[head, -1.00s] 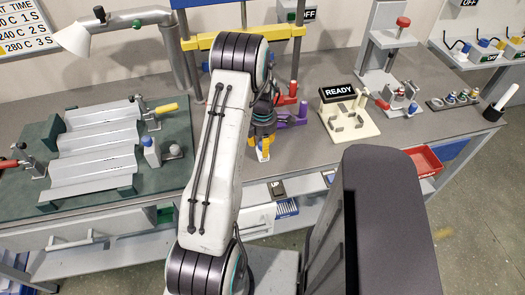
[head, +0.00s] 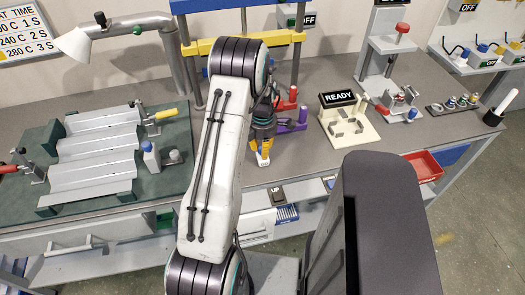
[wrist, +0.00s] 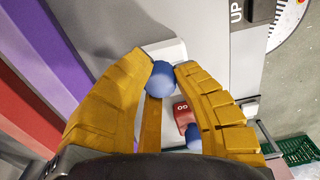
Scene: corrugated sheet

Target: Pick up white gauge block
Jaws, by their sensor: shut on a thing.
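A white block-like shape (wrist: 174,49), which I take to be the white gauge block, shows just beyond the knob at the fingertips. Most of it is hidden by the knob and fingers, so I cannot tell whether it is clear of the surface. In the head view, my gripper (head: 262,160) points down near the bench's front edge, beside a purple part (head: 290,126).
A red block (wrist: 183,115) with a blue knob shows between the fingers. An "UP" label (wrist: 236,12) is close by. In the head view, the READY stand (head: 345,125) is to the right and a green mat with corrugated sheet (head: 95,160) to the left. A red tray (head: 424,165) is farther right.

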